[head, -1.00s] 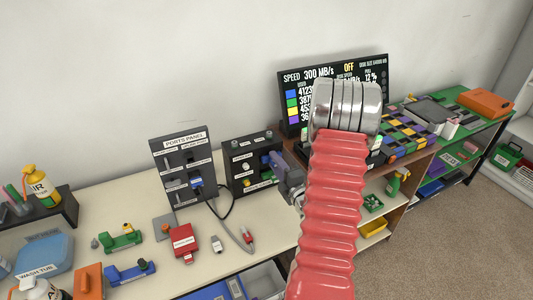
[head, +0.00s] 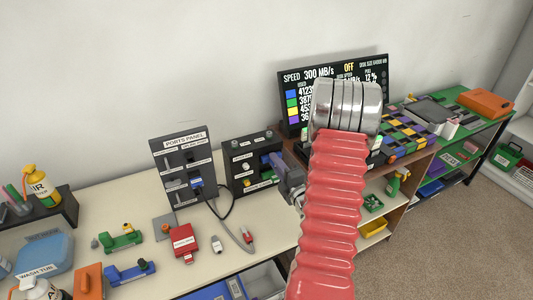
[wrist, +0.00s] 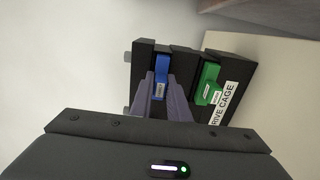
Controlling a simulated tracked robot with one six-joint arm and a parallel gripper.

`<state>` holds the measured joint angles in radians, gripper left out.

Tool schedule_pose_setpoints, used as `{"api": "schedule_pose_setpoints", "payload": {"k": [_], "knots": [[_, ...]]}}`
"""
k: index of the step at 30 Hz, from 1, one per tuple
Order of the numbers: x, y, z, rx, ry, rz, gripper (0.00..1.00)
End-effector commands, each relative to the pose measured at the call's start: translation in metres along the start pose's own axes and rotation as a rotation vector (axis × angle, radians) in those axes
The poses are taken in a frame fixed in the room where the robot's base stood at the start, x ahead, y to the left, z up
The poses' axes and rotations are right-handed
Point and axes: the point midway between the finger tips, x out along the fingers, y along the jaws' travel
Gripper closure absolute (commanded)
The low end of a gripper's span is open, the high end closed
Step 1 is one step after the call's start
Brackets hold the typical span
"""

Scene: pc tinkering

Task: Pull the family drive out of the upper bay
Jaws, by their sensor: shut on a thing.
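The black drive cage (wrist: 236,107) stands on the bench; it also shows in the head view (head: 237,178). A blue drive (wrist: 162,64) with a small white label sits in one bay, the upper one in the head view. The label is too small to read, so I take it for the family drive by its bay. My gripper (wrist: 160,93) is shut on the blue drive's outer end, with a finger on each side. A green drive (wrist: 208,81) sits in the other bay, apart from my fingers. In the head view my arm hides part of my gripper (head: 285,172).
The ports panel (head: 181,163) with a cable stands left of the cage. A red box (head: 183,240) and small plugs lie on the bench in front. A monitor (head: 290,100) stands behind my arm. Bare bench lies in front of the cage.

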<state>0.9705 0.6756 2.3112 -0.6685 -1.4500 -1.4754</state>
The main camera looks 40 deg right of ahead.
Motion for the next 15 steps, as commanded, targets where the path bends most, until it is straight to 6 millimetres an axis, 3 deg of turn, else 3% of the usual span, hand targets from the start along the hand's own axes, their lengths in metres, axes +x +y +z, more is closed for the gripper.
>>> {"api": "schedule_pose_setpoints", "payload": {"k": [15], "knots": [[-0.0054, -0.0014, 0.0003, 0.001, -0.001, -0.004, 1.0]]}}
